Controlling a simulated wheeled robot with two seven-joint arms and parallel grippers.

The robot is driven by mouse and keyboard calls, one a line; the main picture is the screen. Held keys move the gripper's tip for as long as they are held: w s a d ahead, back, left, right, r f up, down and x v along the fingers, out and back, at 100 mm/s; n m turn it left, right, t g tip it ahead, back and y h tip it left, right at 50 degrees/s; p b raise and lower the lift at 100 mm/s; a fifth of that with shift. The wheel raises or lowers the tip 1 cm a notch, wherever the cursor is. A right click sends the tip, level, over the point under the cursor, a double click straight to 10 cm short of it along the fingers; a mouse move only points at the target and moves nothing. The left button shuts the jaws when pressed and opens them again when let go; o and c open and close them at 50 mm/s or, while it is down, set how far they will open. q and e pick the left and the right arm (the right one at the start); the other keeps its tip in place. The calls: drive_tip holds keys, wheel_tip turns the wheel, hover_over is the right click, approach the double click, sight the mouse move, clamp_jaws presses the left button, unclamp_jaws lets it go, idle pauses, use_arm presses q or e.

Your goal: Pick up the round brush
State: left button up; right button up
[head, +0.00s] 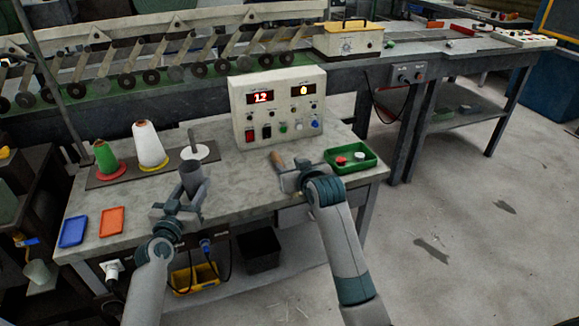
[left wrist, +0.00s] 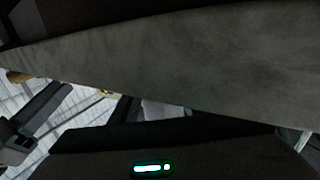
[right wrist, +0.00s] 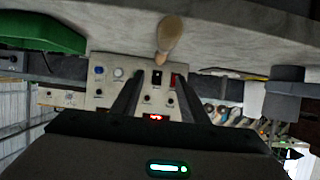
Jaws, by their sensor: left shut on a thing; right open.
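The round brush shows as a tan wooden handle (head: 277,160) near the front right of the worktable; I cannot make out its bristles. In the right wrist view its handle (right wrist: 168,38) points toward the space between my fingers. My right gripper (head: 293,176) is open and close beside the handle, apparently not closed on it. The cylinder also shows in the right wrist view (right wrist: 285,78). The left wrist view shows mostly grey tabletop (left wrist: 180,60).
A green tray (head: 372,163) with red and white pieces lies right of my right gripper. A control box (head: 278,110) stands behind the brush. Thread cones (head: 150,146), a spindle, a blue tray (head: 74,231) and an orange tray (head: 112,221) are at the left.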

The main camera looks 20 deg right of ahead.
drive_tip(key=shift+o, duration=0.5)
drive_tip(key=shift+s+d, duration=0.1)
drive_tip(key=shift+s, duration=0.4)
drive_tip(key=s, duration=0.9)
drive_tip(key=shift+s+a+r, duration=0.2)
drive_tip(key=shift+s+r, duration=0.05)
drive_tip(key=shift+r, duration=0.1)
drive_tip(key=shift+x, duration=3.45)
drive_tip(key=shift+f, duration=0.1)
drive_tip(key=shift+f+x, duration=0.25)
drive_tip(key=shift+x, duration=1)
drive_tip(key=shift+f+x, duration=0.2)
drive_tip(key=shift+x, duration=1.05)
